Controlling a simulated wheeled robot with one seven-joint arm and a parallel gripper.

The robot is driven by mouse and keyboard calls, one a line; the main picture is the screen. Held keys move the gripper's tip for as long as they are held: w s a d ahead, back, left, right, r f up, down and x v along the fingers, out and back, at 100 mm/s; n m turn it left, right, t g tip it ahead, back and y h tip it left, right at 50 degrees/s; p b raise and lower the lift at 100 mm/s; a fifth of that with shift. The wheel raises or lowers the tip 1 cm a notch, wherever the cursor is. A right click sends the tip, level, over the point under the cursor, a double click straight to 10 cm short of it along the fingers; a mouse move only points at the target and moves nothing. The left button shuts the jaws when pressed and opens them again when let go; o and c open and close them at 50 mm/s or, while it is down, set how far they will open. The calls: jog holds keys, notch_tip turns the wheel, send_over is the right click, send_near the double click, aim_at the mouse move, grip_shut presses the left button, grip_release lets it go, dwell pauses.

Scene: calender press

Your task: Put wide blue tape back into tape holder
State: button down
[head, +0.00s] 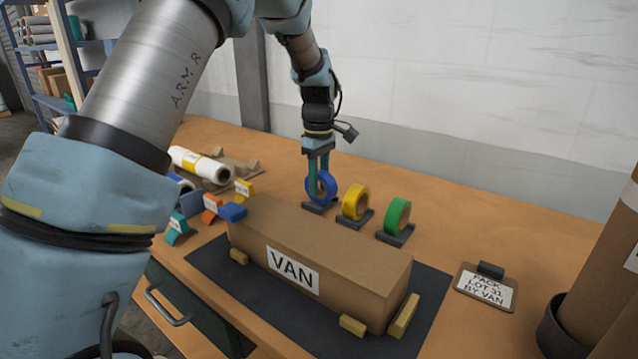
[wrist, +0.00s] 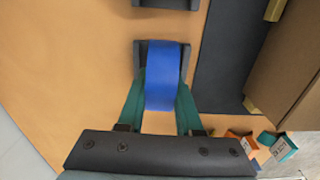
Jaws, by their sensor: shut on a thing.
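The wide blue tape (head: 326,188) stands upright at the left of the row of dark tape holders, behind the box. My gripper (head: 318,178) points down and is shut on the blue tape, one teal finger on each side. In the wrist view the blue tape (wrist: 163,78) lies between the gripper's fingers (wrist: 161,105), over a dark holder (wrist: 186,62). The holder's base (head: 319,207) shows under the tape in the head view. Whether the tape rests fully in it I cannot tell.
Yellow tape (head: 355,202) and green tape (head: 397,216) stand in holders to the right. A long box marked VAN (head: 320,255) lies in front on a dark mat (head: 433,310). Small coloured labelled blocks (head: 211,207) stand at left. A clipboard sign (head: 484,287) lies at right.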

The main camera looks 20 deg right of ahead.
jog(key=shift+f, duration=0.3)
jog(key=c, duration=0.6)
grip_release()
